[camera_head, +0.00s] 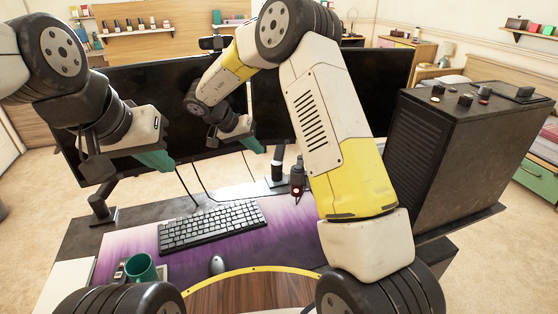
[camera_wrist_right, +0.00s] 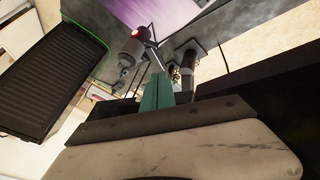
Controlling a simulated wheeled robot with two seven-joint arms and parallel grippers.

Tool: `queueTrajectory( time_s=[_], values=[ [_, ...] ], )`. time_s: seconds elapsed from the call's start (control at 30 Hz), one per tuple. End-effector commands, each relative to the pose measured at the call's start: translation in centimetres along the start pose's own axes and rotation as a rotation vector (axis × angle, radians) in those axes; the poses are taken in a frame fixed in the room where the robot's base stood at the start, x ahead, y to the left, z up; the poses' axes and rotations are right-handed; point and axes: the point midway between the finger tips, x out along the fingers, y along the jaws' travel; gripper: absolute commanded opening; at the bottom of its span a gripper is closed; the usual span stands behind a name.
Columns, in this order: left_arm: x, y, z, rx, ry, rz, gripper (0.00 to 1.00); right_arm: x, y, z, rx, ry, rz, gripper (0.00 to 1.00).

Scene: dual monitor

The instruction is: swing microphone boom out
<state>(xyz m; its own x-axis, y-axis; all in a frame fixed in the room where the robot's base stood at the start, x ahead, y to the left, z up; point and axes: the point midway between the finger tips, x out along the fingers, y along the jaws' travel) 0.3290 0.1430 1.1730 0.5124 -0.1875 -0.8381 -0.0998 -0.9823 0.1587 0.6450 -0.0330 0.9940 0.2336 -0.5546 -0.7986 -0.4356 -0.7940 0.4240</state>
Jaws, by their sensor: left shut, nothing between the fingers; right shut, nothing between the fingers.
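The microphone (camera_head: 297,173), a dark cylinder with a red light at its lower end, hangs over the rear of the desk, right of the keyboard. It also shows in the right wrist view (camera_wrist_right: 136,48), just beyond the fingertips. A dark post with a base (camera_head: 277,168) stands beside it; most of the boom arm is hidden behind my right arm. My right gripper (camera_head: 249,143) has teal fingers, shut and empty, in front of the monitors and left of the microphone. Whether it touches the boom I cannot tell. My left gripper (camera_head: 157,161) is shut and empty before the left monitor.
Two dark monitors (camera_head: 378,85) span the back of the desk. A black computer tower (camera_head: 462,140) stands at the right. A keyboard (camera_head: 211,226), a mouse (camera_head: 217,264) and a green mug (camera_head: 140,267) sit on or beside the purple mat (camera_head: 290,240).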

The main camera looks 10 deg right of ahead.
Motion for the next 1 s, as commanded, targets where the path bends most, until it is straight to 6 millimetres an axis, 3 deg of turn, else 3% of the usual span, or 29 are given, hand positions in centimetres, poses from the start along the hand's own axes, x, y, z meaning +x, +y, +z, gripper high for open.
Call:
queueTrajectory(
  time_s=[0.17, 0.8, 1.0],
  values=[
    [0.0, 0.0, 0.0, 0.0, 0.0, 0.0, 0.0, 1.7, 0.0, 0.2, -0.003, -0.005, 0.005, 0.0],
    [0.0, 0.0, 0.0, 0.0, 0.0, 0.0, 0.0, 15.4, 0.1, 0.1, -0.001, -0.004, 0.003, 0.0],
    [0.0, 0.0, 0.0, 0.0, 0.0, 0.0, 0.0, 18.5, 0.1, 0.1, 0.0, -0.003, 0.003, 0.0]
  ],
)
